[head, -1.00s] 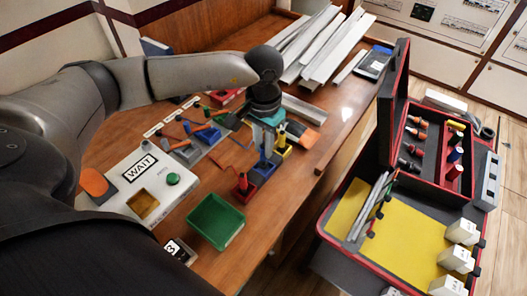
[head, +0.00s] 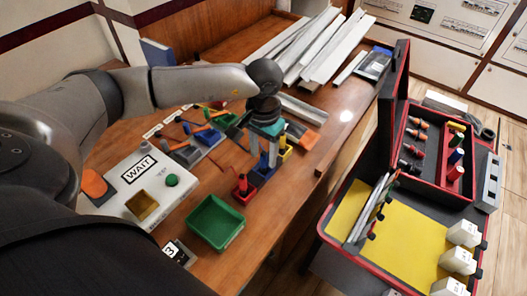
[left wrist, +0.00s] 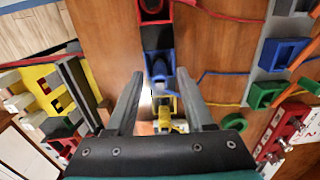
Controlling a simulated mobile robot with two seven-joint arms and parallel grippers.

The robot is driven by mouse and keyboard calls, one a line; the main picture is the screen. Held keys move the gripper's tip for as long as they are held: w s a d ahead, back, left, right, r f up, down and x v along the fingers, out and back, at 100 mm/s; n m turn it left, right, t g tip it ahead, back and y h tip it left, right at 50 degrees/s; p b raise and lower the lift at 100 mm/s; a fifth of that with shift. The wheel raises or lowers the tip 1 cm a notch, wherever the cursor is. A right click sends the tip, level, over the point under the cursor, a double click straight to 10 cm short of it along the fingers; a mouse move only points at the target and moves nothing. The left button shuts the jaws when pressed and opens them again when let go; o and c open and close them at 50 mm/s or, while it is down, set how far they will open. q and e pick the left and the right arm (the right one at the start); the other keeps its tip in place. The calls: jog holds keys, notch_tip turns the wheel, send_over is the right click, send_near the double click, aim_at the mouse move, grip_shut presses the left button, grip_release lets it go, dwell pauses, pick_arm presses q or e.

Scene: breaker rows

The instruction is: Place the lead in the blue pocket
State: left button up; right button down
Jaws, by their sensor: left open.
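The blue pocket (head: 264,172) stands on the bench between a red pocket (head: 243,191) and a yellow pocket (head: 284,152). My left gripper (head: 263,158) is open and points down over the blue pocket. In the left wrist view its fingers (left wrist: 158,74) reach to either side of the blue pocket (left wrist: 161,84), with nothing seen held. A dark grey piece sits in the blue pocket's opening; I cannot tell whether it is the lead's end. Thin red, blue and yellow cords run across the bench from the pockets. My right gripper is not in view.
A green bin (head: 216,223) and a white WAIT box (head: 146,186) stand nearby. A rail (head: 208,143) with coloured holders is left of the gripper. Pale metal strips (head: 310,48) lie at the back. An open toolbox (head: 400,225) stands right.

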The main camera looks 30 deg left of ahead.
pick_arm(q)
notch_tip(320, 180, up, 12)
jog(key=p, duration=0.2)
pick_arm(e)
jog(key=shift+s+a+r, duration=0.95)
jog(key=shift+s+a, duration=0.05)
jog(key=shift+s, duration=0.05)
